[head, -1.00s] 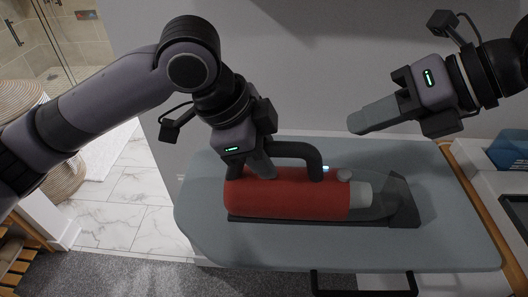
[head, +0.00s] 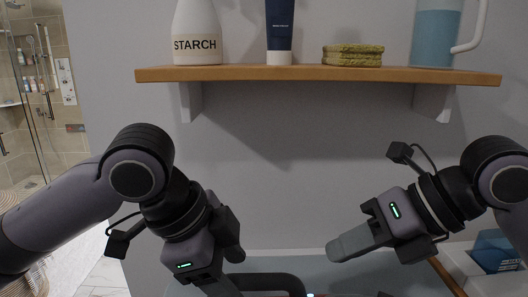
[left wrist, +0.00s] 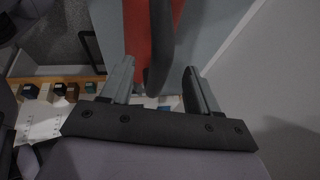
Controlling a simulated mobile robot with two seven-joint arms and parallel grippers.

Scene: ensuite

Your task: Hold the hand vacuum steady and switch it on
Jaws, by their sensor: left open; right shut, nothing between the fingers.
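The hand vacuum is almost wholly below the head view. Its black handle (head: 265,282) shows at the bottom edge, with a small pale light (head: 310,295) beside it. In the left wrist view its red body (left wrist: 137,35) and black handle (left wrist: 160,45) show at the top. My left gripper (left wrist: 158,82) is open, its fingers on either side of the handle with gaps visible. Whether either finger touches it is unclear. My right gripper (head: 342,249) is shut and empty, to the right of the handle and above the board. The vacuum's front end and switch are hidden.
A grey-blue board (head: 300,263) lies beneath. A wooden shelf (head: 320,74) on the wall holds a starch bottle (head: 197,35), a dark blue tube (head: 280,30), yellow-green sponges (head: 352,55) and a blue jug (head: 436,38). A blue box (head: 497,250) stands at the right.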

